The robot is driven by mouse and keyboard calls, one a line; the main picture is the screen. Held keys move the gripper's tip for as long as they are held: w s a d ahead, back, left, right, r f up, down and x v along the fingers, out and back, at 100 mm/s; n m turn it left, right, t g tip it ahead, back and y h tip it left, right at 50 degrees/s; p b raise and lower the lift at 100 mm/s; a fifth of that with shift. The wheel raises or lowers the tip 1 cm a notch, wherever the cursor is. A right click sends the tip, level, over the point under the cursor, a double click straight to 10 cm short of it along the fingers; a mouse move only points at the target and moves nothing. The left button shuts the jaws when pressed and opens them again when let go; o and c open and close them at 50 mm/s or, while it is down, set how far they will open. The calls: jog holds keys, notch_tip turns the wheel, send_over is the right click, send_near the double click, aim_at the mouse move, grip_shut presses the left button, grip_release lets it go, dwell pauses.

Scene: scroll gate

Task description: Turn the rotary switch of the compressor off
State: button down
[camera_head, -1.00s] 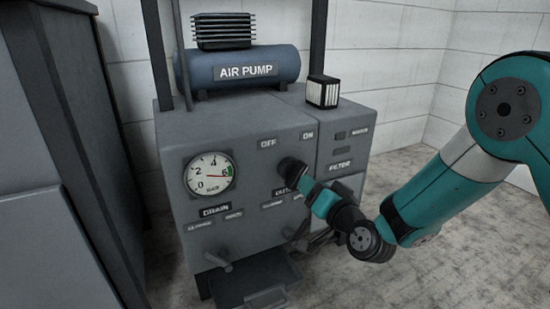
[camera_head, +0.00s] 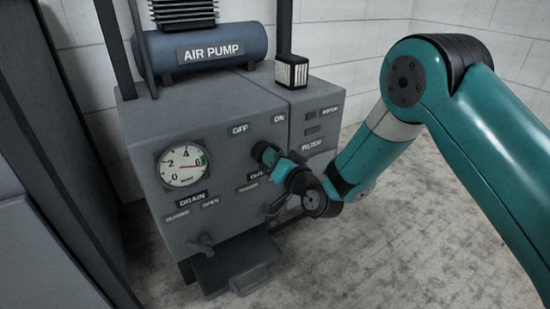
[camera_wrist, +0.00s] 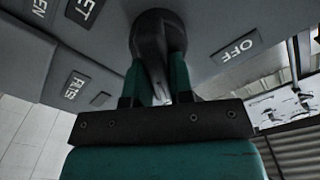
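The compressor is a grey cabinet (camera_head: 215,140) with a blue air pump tank on top. Its dark rotary switch (camera_wrist: 158,28) sits on the front face, below the OFF label (camera_head: 239,129) and the ON label (camera_head: 279,118). In the head view my gripper (camera_head: 268,154) is at the switch and mostly covers it, so its pointing direction is hidden there. In the wrist view my teal fingers (camera_wrist: 158,80) lie on either side of the switch's dark grip bar and seem closed on it. The OFF label also shows at right in the wrist view (camera_wrist: 235,48).
Below are the DRAIN label (camera_head: 193,198) and a drain lever (camera_head: 201,243). An outlet lever (camera_head: 275,207) is just under my wrist. A small black-and-white box (camera_head: 292,72) stands on top. Open floor lies at right.

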jog(key=shift+n, duration=0.3)
jog(key=n+b, duration=0.1)
jog(key=n, duration=0.1)
jog(key=n+b, duration=0.4)
jog(key=shift+s+a, duration=0.15)
jog(key=shift+a, duration=0.1)
jog(key=n+b, duration=0.2)
jog(key=n, duration=0.1)
jog(key=shift+s+a+f+n, duration=0.1)
jog(key=shift+n, duration=0.3)
jog(key=shift+n+b, duration=1.3)
jog(key=shift+n, duration=0.5)
jog(key=c, duration=1)
grip_release()
jog(key=shift+a, duration=0.1)
